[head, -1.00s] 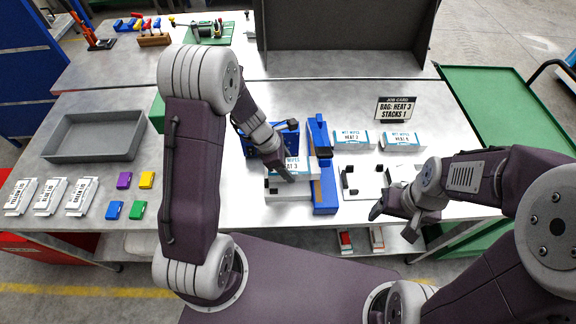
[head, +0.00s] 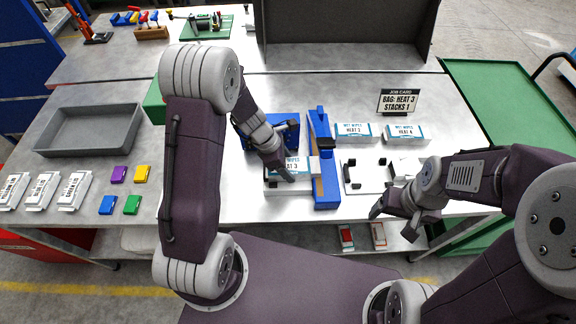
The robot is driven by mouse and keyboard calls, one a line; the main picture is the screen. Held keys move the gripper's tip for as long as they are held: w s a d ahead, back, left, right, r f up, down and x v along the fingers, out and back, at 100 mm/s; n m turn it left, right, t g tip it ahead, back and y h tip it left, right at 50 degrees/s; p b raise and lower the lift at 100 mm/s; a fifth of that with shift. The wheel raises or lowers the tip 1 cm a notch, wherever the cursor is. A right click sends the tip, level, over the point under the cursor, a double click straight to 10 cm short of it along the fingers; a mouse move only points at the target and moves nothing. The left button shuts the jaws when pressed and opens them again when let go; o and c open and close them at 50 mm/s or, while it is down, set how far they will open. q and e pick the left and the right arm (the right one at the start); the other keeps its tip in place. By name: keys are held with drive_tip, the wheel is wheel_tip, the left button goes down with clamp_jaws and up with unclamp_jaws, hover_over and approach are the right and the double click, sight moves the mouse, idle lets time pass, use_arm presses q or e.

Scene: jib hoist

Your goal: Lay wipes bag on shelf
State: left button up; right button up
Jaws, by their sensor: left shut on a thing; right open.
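A white and blue wipes bag (head: 299,167) with a label ending in "3" is at the front middle of the workbench. My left gripper (head: 285,177) is shut on it from above and hides part of its label. The bag is just above or on a white block (head: 283,188); I cannot tell whether they touch. My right gripper (head: 388,212) is open and empty near the bench's front edge. A lower shelf (head: 318,238) shows under the bench, with red and white packs (head: 346,236) on it.
A blue fixture (head: 325,185) stands right beside the held bag. Two more wipes bags (head: 354,132) lie behind, near the job card (head: 398,101) reading "BAG: HEAT 3, STACKS 1". A white plate with black clamps (head: 364,178) is to the right. A grey tray (head: 92,143) is at left.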

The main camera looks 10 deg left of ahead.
use_arm(q)
drive_tip(key=shift+f, duration=0.25)
drive_tip(key=o, duration=1.4)
drive_tip(key=p+v, duration=0.1)
drive_tip(key=v, duration=0.8)
drive_tip(key=shift+r, duration=0.1)
drive_tip(key=shift+d, duration=0.15)
